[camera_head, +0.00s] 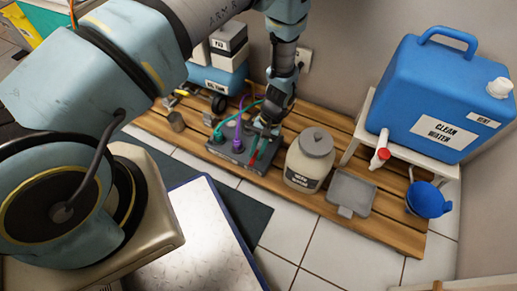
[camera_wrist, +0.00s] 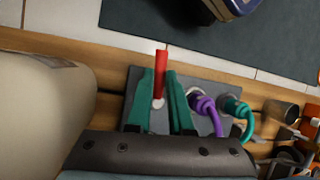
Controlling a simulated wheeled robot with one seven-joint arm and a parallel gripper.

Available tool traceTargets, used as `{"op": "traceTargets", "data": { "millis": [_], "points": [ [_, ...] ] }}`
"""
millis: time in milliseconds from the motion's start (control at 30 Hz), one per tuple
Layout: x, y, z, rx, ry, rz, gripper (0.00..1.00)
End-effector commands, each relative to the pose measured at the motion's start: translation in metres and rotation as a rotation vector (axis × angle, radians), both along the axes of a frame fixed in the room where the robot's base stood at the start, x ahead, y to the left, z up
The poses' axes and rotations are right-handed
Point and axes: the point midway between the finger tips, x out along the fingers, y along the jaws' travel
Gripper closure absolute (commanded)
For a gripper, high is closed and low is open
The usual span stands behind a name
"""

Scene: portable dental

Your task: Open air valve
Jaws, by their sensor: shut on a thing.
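The air valve's red lever (camera_wrist: 161,62) stands out from a grey block (camera_wrist: 184,76) in the wrist view. In the head view the red lever (camera_head: 254,158) shows as a thin strip at the block's (camera_head: 233,156) front right, on the wooden pallet. My gripper (camera_wrist: 160,82) has its two green fingers on either side of the lever, shut on it, and the lever's tip sticks out beyond them. In the head view my gripper (camera_head: 264,135) reaches down to the block from above. A pale round spot shows at the lever's base between the fingers.
Purple (camera_wrist: 202,103) and green (camera_wrist: 232,106) hose connectors sit on the block beside my fingers. A beige lidded jar (camera_head: 307,165) stands close by at the right. A grey pedal (camera_head: 350,190) and blue water tank (camera_head: 430,90) are further right. A metal cup (camera_head: 176,122) stands left.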

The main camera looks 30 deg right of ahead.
Motion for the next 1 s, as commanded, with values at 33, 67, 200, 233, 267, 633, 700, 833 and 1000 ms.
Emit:
{"op": "traceTargets", "data": {
  "millis": [33, 67, 200, 233, 267, 633, 700, 833, 1000],
  "points": [
    [0.0005, 0.0007, 0.0018, 0.001, -0.001, -0.026, 1.00],
    [0.0008, 0.0009, 0.0016, 0.001, -0.001, -0.039, 1.00],
    [0.0018, 0.0019, 0.0013, 0.001, -0.001, -0.088, 1.00],
    [0.0021, 0.0020, 0.0012, 0.001, 0.000, -0.095, 1.00],
    [0.0024, 0.0022, 0.0012, 0.001, 0.000, -0.101, 1.00],
    [0.0035, 0.0027, 0.0006, 0.000, -0.001, -0.126, 1.00],
    [0.0035, 0.0027, 0.0006, 0.000, -0.001, -0.126, 1.00],
    [0.0036, 0.0028, 0.0006, 0.000, -0.001, -0.125, 0.80],
    [0.0033, 0.0027, 0.0004, 0.000, -0.001, -0.125, 0.61]
  ]
}}
